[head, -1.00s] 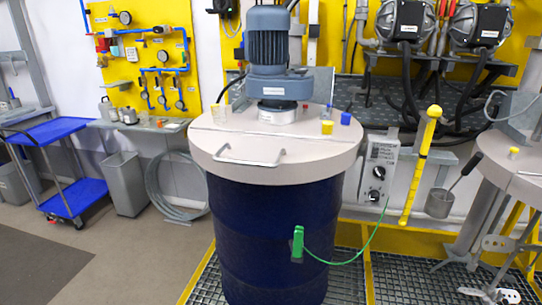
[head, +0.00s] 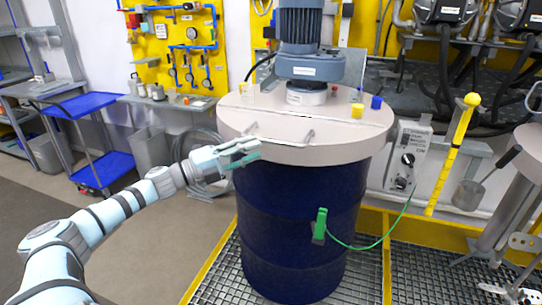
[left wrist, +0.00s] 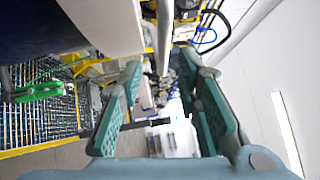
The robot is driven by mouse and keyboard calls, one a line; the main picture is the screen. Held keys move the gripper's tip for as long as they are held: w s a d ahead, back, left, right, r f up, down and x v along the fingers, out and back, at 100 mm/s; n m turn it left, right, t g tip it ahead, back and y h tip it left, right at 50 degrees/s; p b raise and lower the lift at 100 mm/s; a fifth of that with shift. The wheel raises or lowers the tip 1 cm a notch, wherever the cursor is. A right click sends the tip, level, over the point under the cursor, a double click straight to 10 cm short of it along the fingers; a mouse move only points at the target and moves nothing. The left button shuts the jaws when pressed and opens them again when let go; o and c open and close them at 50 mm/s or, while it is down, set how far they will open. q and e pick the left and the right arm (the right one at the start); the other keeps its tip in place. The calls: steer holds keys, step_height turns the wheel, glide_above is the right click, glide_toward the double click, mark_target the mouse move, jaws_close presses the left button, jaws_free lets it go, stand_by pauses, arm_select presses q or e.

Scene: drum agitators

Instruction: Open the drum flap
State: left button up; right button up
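The dark blue drum (head: 300,235) stands on a grating, its pale lid (head: 345,135) closed and flat. A seam crosses the lid in front of the motor, and the front part is the flap (head: 285,125). A metal bar handle (head: 283,143) sits on the flap near its front edge. My left gripper (head: 248,152) is at the lid's front left, close to the handle's left end. In the left wrist view the left gripper (left wrist: 160,68) is open, with a bar that looks like the handle (left wrist: 163,38) ahead between its fingers. Contact cannot be told. My right gripper is not seen.
A motor (head: 302,50) stands on the lid behind the flap. Yellow (head: 357,111) and blue (head: 376,102) caps sit nearby. A green clamp (head: 321,222) with a cable hangs at the drum's side. A blue trolley (head: 85,105) stands at left. Floor left of the drum is free.

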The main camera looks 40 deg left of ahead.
mark_target(272, 141)
arm_select(q)
steer(key=x, duration=0.2)
steer(key=p+x, duration=0.1)
steer(key=x, duration=0.1)
steer(key=p+x, duration=0.1)
steer(key=x, duration=0.1)
steer(key=shift+r, duration=0.4)
steer(key=shift+w+d+f, duration=0.1)
steer(key=shift+w+f, duration=0.05)
steer(key=shift+w, duration=0.15)
steer(key=shift+c, duration=0.5)
jaws_close()
